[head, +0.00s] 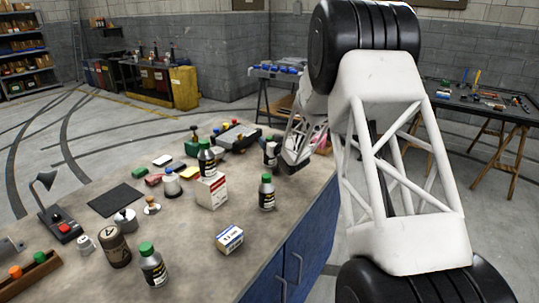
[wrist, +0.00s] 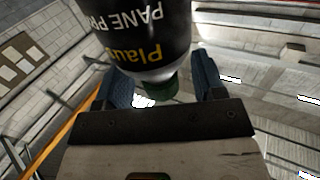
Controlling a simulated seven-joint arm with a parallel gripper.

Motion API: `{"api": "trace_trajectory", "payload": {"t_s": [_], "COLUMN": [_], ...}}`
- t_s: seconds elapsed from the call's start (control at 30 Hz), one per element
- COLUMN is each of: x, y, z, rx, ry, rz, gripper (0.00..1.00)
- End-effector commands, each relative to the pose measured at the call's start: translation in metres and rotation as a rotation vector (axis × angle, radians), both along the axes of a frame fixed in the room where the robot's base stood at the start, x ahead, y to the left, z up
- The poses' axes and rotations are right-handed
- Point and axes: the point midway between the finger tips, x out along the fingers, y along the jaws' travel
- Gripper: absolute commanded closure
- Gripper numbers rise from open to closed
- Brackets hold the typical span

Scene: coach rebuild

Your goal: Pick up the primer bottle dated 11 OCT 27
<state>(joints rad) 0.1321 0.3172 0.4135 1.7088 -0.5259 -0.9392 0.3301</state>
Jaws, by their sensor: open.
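Several dark primer bottles with green caps are in the head view. One bottle (head: 270,158) stands near the bench's far right edge, right beside my gripper (head: 284,152), which partly covers it. Other bottles are one (head: 206,158) on top of a white and red box, one (head: 266,193) at the right, and one (head: 152,266) at the front. In the wrist view a bottle (wrist: 145,25) with "PANE PR" lettering shows upside down, its green cap toward my open gripper (wrist: 163,85), between the two blue fingers. Contact cannot be told. No date is readable.
The white and red box (head: 212,191) stands mid-bench; a small blue and white box (head: 229,238) lies nearer the front. A brown cylinder (head: 116,250), a silver pot (head: 125,221) and a black mat (head: 116,199) are at the left. Bare bench (head: 200,277) lies at the front.

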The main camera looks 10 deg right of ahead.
Motion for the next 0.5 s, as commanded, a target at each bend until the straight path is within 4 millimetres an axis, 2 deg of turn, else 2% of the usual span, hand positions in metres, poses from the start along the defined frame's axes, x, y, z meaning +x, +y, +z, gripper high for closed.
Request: {"api": "trace_trajectory", "payload": {"t_s": [0.5], "x": [-0.0002], "y": [0.0002], "z": [0.0], "rx": [0.0], "ry": [0.0], "rz": [0.0], "gripper": [0.36]}}
